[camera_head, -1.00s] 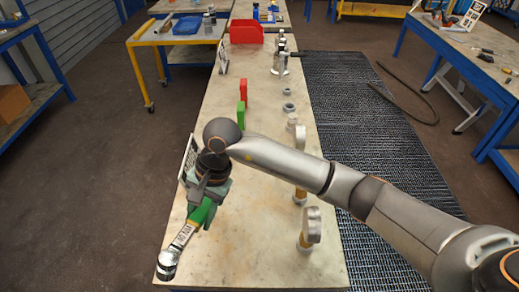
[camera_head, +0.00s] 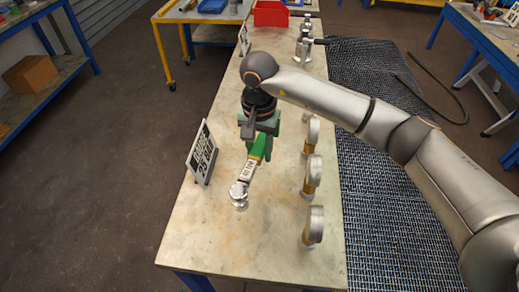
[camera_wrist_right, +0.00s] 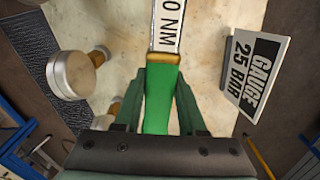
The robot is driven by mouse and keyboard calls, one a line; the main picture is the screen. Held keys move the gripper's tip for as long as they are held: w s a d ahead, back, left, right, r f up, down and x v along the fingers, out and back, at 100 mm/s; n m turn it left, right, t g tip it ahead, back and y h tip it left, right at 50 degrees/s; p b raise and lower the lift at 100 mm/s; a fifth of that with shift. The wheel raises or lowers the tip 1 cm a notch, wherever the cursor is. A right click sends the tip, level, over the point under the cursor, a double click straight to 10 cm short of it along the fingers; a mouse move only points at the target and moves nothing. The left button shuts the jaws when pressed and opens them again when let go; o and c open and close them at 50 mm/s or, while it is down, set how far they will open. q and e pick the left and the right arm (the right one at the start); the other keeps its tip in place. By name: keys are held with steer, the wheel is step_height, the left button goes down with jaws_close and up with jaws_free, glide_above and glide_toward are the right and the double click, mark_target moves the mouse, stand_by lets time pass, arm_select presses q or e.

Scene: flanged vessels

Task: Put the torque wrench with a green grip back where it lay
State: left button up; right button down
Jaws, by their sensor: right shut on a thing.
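The torque wrench with a green grip (camera_head: 260,147) is held over the long pale table, its metal head (camera_head: 239,193) pointing toward the near left. My right gripper (camera_head: 262,131) is shut on the green grip. In the right wrist view my two fingers (camera_wrist_right: 168,100) clasp the green grip (camera_wrist_right: 156,98) from both sides, and the white scale label (camera_wrist_right: 168,25) runs out ahead of them. I cannot tell how high the wrench is above the tabletop. My left gripper is not in view.
A sign reading "GAUGE 25 BAR" (camera_head: 202,152) stands at the table's left edge, left of the wrench. Several round gauges (camera_head: 312,226) stand along the right edge. A red bin (camera_head: 270,13) is at the far end. The near tabletop (camera_head: 225,240) is clear.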

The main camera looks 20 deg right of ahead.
step_height(320, 180, down, 10)
steer(key=b, duration=0.9)
steer(key=shift+r, duration=0.25)
steer(key=shift+f+b, duration=0.45)
steer(key=shift+f, duration=0.15)
steer(key=shift+f+b, duration=0.45)
steer(key=shift+b, duration=0.15)
steer(key=shift+f, duration=0.1)
steer(key=c, duration=0.8)
jaws_free()
steer(key=shift+c, duration=0.2)
steer(key=o, duration=0.4)
steer(key=shift+o, duration=0.2)
